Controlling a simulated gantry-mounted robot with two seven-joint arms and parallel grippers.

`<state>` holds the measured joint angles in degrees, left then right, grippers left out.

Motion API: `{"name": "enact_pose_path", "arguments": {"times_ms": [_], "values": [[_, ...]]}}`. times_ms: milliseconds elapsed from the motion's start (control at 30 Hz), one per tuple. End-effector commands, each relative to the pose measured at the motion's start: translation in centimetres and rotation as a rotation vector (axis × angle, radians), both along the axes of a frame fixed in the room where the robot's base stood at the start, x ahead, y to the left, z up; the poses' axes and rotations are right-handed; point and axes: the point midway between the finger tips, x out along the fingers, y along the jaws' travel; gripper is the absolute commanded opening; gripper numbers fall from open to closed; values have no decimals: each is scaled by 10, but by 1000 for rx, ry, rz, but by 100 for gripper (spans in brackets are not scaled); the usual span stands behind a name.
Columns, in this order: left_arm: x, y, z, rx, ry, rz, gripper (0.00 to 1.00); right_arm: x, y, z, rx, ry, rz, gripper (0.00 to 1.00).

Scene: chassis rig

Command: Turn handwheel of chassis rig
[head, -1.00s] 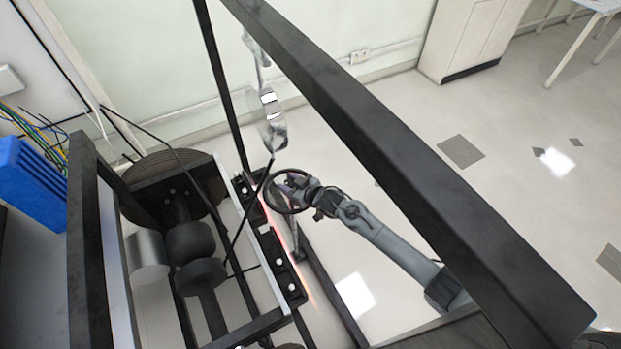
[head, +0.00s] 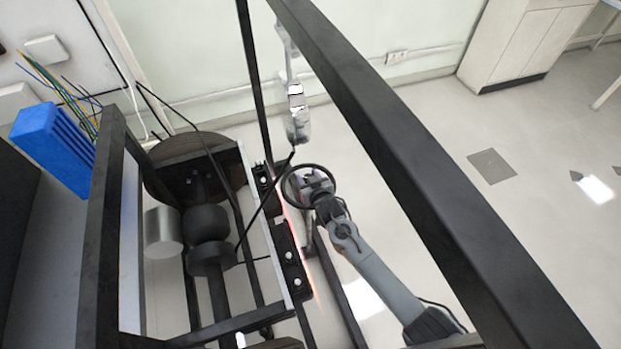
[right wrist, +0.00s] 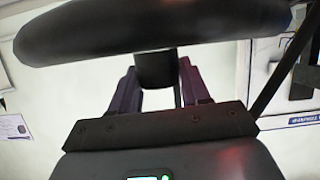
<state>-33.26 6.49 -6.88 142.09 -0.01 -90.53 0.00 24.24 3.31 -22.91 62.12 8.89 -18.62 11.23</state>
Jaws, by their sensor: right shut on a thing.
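The handwheel (head: 306,165) is a black ring near the middle of the head view, at the right side of the chassis rig. My right gripper (head: 317,184) reaches it from the lower right and overlaps the ring. In the right wrist view the thick dark rim of the handwheel (right wrist: 150,28) crosses the top. A dark block below the rim sits between the two purplish fingers of the right gripper (right wrist: 157,72), which are shut on this part of the wheel. My left gripper is not seen.
A black frame beam (head: 400,140) runs diagonally above my right arm. The rig's dark rollers (head: 207,222) and a metal cylinder (head: 162,232) lie left of the wheel. A blue box (head: 52,140) with wires is at far left. Open floor (head: 430,200) lies to the right.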

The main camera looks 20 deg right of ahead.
Motion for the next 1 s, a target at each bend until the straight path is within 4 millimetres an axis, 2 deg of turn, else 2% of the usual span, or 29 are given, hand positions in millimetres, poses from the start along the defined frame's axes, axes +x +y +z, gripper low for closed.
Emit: {"name": "enact_pose_path", "arguments": {"times_ms": [67, 100, 200, 633, 767, 1000], "values": [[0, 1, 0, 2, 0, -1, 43, 0, 0, 1, 0, -2, 1, 0], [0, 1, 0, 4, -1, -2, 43, 0, 0, 1, 0, -2, 1, 52], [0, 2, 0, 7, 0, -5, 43, 0, 0, 1, 0, -2, 1, 68], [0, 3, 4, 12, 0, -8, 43, -6, -1, 3, -1, 0, 1, 68], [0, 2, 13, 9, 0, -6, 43, -19, -2, 10, -1, 0, 1, 68], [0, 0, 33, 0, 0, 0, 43, -57, -5, 27, 1, 0, 2, 68]]}}
